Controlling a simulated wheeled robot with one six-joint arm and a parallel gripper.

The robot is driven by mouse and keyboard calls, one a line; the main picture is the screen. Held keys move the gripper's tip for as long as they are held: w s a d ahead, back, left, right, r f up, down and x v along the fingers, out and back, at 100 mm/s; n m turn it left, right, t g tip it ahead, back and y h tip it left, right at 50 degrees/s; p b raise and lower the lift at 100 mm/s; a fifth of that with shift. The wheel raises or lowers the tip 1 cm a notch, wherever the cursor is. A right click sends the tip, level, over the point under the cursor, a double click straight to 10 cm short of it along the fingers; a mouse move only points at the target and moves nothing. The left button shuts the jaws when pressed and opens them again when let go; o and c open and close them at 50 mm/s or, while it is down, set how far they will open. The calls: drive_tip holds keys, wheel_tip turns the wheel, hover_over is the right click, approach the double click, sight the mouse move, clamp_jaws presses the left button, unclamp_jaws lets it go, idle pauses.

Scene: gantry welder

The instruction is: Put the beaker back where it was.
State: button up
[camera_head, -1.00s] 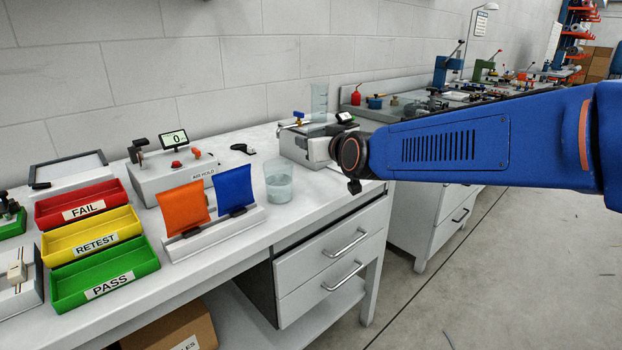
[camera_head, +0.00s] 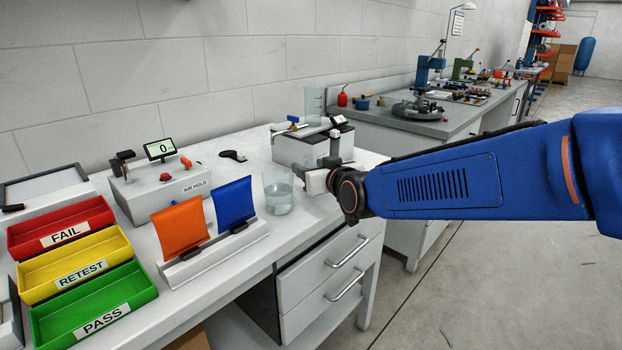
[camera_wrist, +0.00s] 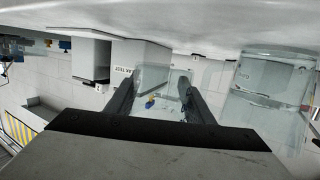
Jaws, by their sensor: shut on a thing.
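My gripper (camera_head: 313,178) is at the front of the bench, its body just right of a large clear vessel of water (camera_head: 278,190). In the wrist view, where the scene looks upside down, its fingers (camera_wrist: 158,92) are shut on a clear glass beaker (camera_wrist: 152,76). The beaker is mostly lost against the wall and grey box in the head view. I cannot tell whether its base touches the bench. The water vessel also shows in the wrist view (camera_wrist: 268,82), to the right of the fingers and apart from them.
The leak test box (camera_head: 318,140) stands behind my gripper with a clear cylinder (camera_head: 313,103) above it. An orange and a blue pouch (camera_head: 233,201) stand in a rack to the left. Beyond are the air-hold unit (camera_head: 163,187) and the FAIL, RETEST and PASS trays (camera_head: 92,306).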

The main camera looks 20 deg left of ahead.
drive_tip(key=shift+f, duration=1.5)
drive_tip(key=shift+f, duration=0.1)
drive_tip(key=o, duration=0.8)
drive_tip(key=shift+s+d, duration=0.1)
drive_tip(key=v, duration=1.1)
drive_tip(key=shift+s+d+r, duration=0.2)
drive_tip(key=shift+s+d, duration=0.05)
drive_tip(key=shift+d, duration=0.05)
